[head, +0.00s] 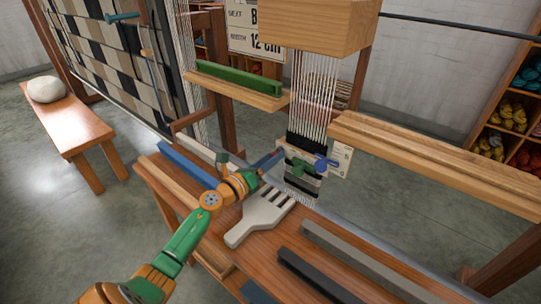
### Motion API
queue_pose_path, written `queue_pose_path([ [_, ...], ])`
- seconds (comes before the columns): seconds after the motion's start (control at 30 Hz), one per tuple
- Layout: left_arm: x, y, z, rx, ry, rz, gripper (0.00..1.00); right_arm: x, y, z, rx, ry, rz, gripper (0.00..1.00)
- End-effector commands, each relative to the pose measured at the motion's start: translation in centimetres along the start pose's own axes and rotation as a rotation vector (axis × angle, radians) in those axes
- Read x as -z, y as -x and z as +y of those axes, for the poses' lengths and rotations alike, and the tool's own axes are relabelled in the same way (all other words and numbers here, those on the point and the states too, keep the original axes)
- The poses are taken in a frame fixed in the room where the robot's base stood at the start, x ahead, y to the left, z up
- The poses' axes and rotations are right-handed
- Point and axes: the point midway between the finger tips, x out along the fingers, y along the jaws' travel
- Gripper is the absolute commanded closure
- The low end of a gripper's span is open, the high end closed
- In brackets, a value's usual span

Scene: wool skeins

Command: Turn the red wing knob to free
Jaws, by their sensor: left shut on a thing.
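My left arm comes in from the lower left. Its orange and green left gripper (258,177) is at the near side of the small loom, shut on what seems to be the red wing knob. The fingers hide most of the knob, so its turn angle cannot be told. A blue knob (321,164) and a green knob (299,166) sit on the woven strip to the right of the gripper. My right gripper is not in view.
A grey weaving comb (262,216) lies on the wooden bench just below the gripper. Dark and grey bars (318,275) lie at the front right. White warp threads (312,95) hang behind. A wooden beam (435,160) crosses the right. A stool with a pale stone (46,89) stands left.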

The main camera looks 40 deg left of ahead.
Motion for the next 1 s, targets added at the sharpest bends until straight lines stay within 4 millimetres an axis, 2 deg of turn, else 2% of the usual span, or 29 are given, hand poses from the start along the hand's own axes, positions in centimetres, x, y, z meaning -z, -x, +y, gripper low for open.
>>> queue_pose_path([
  [0.7, -0.2, 0.0, -0.1, -0.001, 0.672, 0.0, 1.0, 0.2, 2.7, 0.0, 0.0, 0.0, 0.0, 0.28],
  [1.0, -0.1, 0.0, -0.1, 0.0, 0.887, -0.001, 1.0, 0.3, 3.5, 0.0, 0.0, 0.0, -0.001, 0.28],
])
